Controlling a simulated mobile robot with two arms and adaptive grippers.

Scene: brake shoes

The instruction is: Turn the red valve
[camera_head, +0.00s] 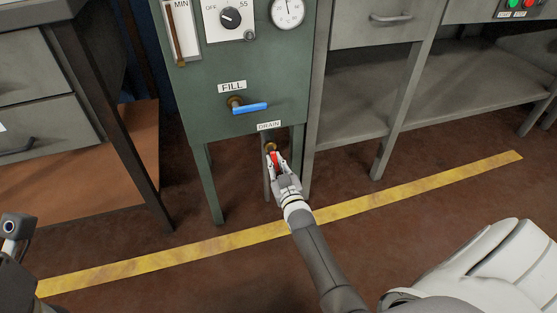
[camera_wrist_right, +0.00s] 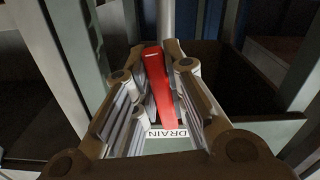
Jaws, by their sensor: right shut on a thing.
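The red valve handle (camera_head: 274,157) is below the DRAIN label, under the green cabinet (camera_head: 245,70). My right gripper (camera_head: 277,165) reaches it from the front and is shut on it. In the right wrist view the red handle (camera_wrist_right: 157,82) lies lengthwise between the two fingers of my right gripper (camera_wrist_right: 158,70). The valve's brass body shows just above the handle in the head view, and the fingers hide part of the handle. Part of my left arm shows at the lower left edge of the head view, but its fingers are not visible.
A blue lever (camera_head: 250,108) on a brass valve sits above, under the FILL label (camera_head: 232,87). The cabinet's legs stand on both sides of the red valve. A grey bench (camera_head: 350,110) is at right, drawers (camera_head: 50,130) at left. A yellow line (camera_head: 400,188) crosses the floor.

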